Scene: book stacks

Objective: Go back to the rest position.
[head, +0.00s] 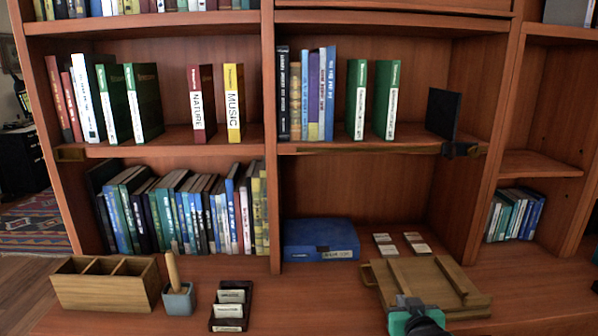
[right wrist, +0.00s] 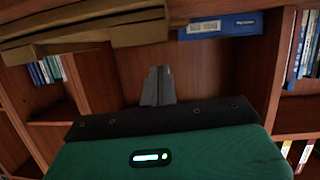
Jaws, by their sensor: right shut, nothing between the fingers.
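My right gripper (head: 404,300) shows at the bottom edge of the head view, its green body in front of the wooden tray (head: 382,276). In the right wrist view its two grey fingers (right wrist: 157,86) are together with nothing between them. From the head view I cannot tell whether the gripper touches the tray or is above it. My left gripper is not in view.
A bookcase with rows of books (head: 190,212) stands behind the desk. A blue box (head: 320,240), wooden organizer (head: 107,285), grey pot (head: 178,299) and dark card holder (head: 231,306) stand on the desk. A dark panel (head: 442,112) stands on the middle shelf. The desk's right end looks clear.

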